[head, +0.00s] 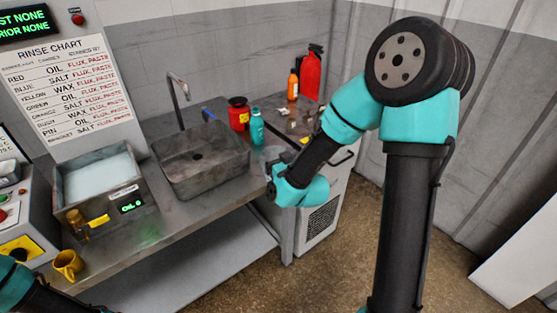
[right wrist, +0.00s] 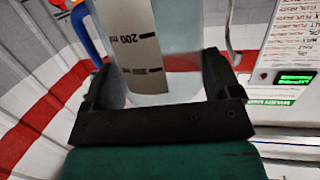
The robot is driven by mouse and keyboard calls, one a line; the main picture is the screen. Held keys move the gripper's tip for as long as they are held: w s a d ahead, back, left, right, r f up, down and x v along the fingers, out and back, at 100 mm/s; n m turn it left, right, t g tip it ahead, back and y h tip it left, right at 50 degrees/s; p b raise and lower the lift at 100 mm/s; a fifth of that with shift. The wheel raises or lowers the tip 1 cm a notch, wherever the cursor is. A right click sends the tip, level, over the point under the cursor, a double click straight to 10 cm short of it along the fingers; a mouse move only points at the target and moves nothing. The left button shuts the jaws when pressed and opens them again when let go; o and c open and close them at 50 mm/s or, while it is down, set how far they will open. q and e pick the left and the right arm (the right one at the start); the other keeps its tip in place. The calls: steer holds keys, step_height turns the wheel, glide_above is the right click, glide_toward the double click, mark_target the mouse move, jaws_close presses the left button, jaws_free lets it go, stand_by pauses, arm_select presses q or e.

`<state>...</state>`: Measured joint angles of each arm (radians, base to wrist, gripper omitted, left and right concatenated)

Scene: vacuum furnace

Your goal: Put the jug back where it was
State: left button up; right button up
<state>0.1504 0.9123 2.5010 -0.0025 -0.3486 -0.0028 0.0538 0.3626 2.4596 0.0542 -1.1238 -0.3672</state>
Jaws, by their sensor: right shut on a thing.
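The jug (right wrist: 172,58) is clear, with a pale scale strip marked 200 ml and a blue handle at its left in the right wrist view. My right gripper (right wrist: 162,88) is shut on the jug, one finger on each side of it. In the head view my right wrist is at the sink bench's right end, and the jug is hard to make out there. Only part of my left arm shows at the lower left of the head view; its gripper is out of frame.
A grey sink (head: 200,165) with a tap is set in the steel bench. A red can (head: 238,114), teal bottle (head: 257,127) and red extinguisher (head: 311,72) stand behind my right wrist.

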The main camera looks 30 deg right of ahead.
steer(key=shift+w, duration=0.1)
steer(key=w+d+f, duration=0.1)
steer(key=w+d, duration=0.7)
steer(key=w, duration=0.4)
steer(key=shift+w+f, duration=0.15)
steer(key=shift+w, duration=0.25)
steer(key=shift+w+d+f, duration=0.1)
steer(key=shift+w+f, duration=0.1)
steer(key=shift+f, duration=0.7)
steer(key=shift+w+d+f, duration=0.1)
steer(key=shift+w+f, duration=0.05)
steer(key=shift+f, duration=0.75)
steer(key=shift+f, duration=0.15)
steer(key=o, duration=0.8)
steer(key=shift+o, duration=0.2)
